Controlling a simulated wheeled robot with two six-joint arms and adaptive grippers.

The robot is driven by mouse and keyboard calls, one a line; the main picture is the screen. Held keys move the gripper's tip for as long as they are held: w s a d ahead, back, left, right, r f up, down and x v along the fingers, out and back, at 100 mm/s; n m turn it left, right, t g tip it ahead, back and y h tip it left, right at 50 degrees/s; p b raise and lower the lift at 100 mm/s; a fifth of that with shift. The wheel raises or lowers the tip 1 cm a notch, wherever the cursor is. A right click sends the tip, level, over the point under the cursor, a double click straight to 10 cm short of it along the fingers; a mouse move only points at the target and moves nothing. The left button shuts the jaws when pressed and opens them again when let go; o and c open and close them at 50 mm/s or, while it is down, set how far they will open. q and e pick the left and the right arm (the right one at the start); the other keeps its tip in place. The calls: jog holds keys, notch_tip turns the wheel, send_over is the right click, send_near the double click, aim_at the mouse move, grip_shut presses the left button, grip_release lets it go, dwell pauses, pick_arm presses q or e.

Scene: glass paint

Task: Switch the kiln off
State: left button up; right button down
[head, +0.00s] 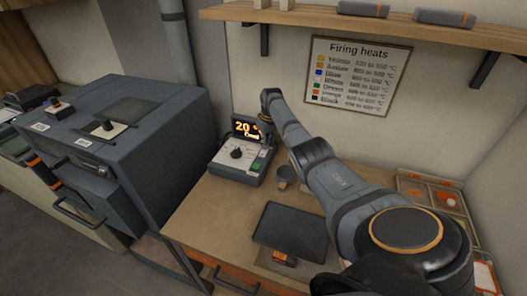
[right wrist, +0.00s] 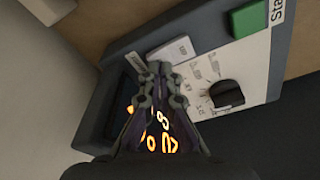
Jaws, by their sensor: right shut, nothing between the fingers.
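The kiln (head: 150,130) is a big dark blue-grey box at the left in the head view. A grey controller (head: 238,158) stands on the wooden table right of it, its display (head: 246,129) lit orange with "20". In the right wrist view the controller shows a black dial (right wrist: 226,94), a green button (right wrist: 248,18) with a label starting "Sta", and a pale rectangular part (right wrist: 172,51). My right gripper (head: 266,118) is shut and empty over the controller; its fingertips (right wrist: 158,70) show close to the pale part, contact unclear. It partly covers the display. My left gripper is out of view.
A dark flat plate (head: 290,231) and a small grey cup (head: 283,172) are on the table. A compartment tray (head: 410,186) is at the right. A shelf (head: 370,23) runs above a wall chart (head: 359,76). My right arm crosses over the table.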

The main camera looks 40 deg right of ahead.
jog(key=shift+f+b, duration=0.3)
jog(key=shift+f, duration=0.25)
notch_tip(320, 180, up, 7)
jog(key=p, duration=0.7)
jog(key=shift+r, duration=0.1)
dwell(0.4)
